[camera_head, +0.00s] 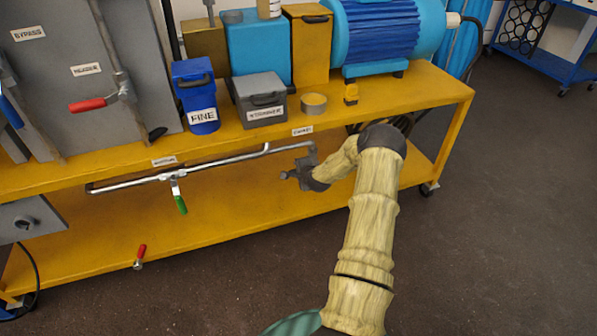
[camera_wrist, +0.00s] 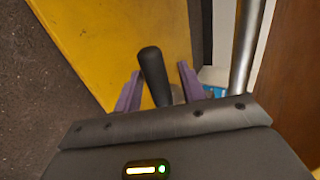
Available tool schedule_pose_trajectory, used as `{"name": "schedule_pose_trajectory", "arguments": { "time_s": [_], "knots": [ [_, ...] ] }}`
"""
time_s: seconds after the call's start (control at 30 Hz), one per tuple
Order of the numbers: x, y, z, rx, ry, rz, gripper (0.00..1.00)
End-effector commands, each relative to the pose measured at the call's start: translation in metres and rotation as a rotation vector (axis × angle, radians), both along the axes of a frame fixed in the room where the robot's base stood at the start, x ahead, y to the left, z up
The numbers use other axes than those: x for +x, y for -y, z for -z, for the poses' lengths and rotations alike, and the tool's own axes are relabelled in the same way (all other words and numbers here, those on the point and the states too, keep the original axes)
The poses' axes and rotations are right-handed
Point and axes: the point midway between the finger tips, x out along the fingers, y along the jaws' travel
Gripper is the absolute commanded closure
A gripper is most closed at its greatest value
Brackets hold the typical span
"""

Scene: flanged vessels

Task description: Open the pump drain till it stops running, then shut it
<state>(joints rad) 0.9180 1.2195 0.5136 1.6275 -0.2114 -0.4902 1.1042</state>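A black lever handle (camera_wrist: 153,75) shows in the wrist view, standing between the purple fingers of my gripper (camera_wrist: 160,92). The fingers are apart, with gaps visible on both sides of the lever. In the head view my gripper (camera_head: 301,174) is at the right end of the pipe (camera_head: 220,162) under the cart's top shelf, below a small white label (camera_head: 302,131) too blurred to read surely. My gripper and arm hide most of the valve there. No running liquid can be made out. The pump's blue motor (camera_head: 382,30) stands above on the cart.
A green-handled valve (camera_head: 180,203) hangs from the same pipe to the left. A red-handled valve (camera_head: 140,255) is at the lower shelf's front edge. The yellow cart's top shelf (camera_head: 420,95) bears boxes and a blue FINE bin (camera_head: 196,95).

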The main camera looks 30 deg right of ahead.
Motion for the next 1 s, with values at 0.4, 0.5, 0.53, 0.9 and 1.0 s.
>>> {"name": "schedule_pose_trajectory", "arguments": {
  "time_s": [0.4, 0.5, 0.53, 0.9, 1.0],
  "knots": [
    [-0.015, -0.002, -0.012, -0.002, -0.001, 0.001, 0.59],
    [-0.027, -0.005, -0.021, -0.002, -0.001, 0.001, 0.59],
    [-0.031, -0.006, -0.024, -0.002, -0.001, 0.001, 0.59],
    [-0.086, -0.019, -0.061, -0.001, -0.002, 0.002, 0.59],
    [-0.102, -0.022, -0.072, -0.001, -0.002, 0.002, 0.59]
  ]
}}
